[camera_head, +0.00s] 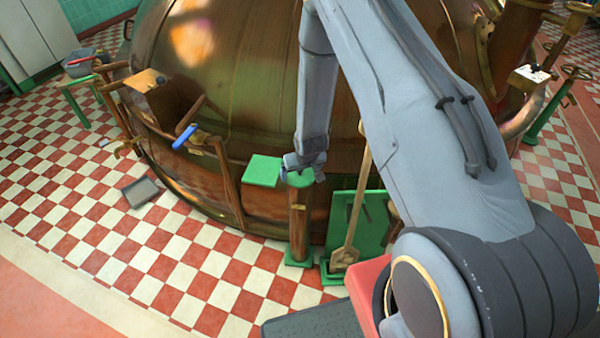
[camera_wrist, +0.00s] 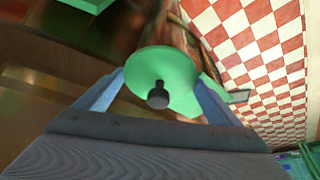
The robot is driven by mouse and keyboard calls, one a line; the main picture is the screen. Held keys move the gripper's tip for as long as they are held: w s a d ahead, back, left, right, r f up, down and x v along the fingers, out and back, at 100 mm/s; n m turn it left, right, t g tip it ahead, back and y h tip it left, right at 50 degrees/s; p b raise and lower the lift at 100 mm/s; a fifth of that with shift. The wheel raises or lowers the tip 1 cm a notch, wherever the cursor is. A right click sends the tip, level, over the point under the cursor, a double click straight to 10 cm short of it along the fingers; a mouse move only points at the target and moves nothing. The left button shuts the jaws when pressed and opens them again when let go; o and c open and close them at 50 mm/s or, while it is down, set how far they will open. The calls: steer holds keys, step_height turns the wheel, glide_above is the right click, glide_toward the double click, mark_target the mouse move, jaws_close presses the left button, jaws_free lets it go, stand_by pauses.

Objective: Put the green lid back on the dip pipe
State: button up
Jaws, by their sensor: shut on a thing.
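The dip pipe (camera_head: 299,222) is an upright copper-brown post on a green foot, in front of the big copper kettle. The green lid (camera_head: 300,180) shows at its top end, under my gripper (camera_head: 303,168). In the wrist view the lid (camera_wrist: 178,72) is a round green disc with a dark knob (camera_wrist: 158,97), held between my two fingers. The disc hides what is directly beneath it, so I cannot tell whether the lid is seated on the pipe or just above it.
A square green plate (camera_head: 263,170) sits just left of the pipe top. A wooden paddle (camera_head: 350,215) leans before a green panel (camera_head: 372,222) at right. The copper kettle (camera_head: 235,80) curves close behind. A grey dustpan-like tray (camera_head: 140,192) lies on the open checkered floor.

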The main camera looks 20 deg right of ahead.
steer(key=shift+f+b, duration=0.3)
steer(key=shift+f, duration=0.2)
steer(key=o, duration=1)
steer(key=shift+r, duration=0.15)
steer(key=shift+b+v, duration=0.9)
steer(key=shift+v, duration=3.35)
steer(key=s+r+g+b, duration=0.1)
steer(key=s+r+g, duration=0.2)
steer(key=s+r, duration=1.8)
steer(key=shift+a+r+m, duration=0.15)
steer(key=shift+r+m, duration=0.15)
steer(key=shift+r, duration=0.6)
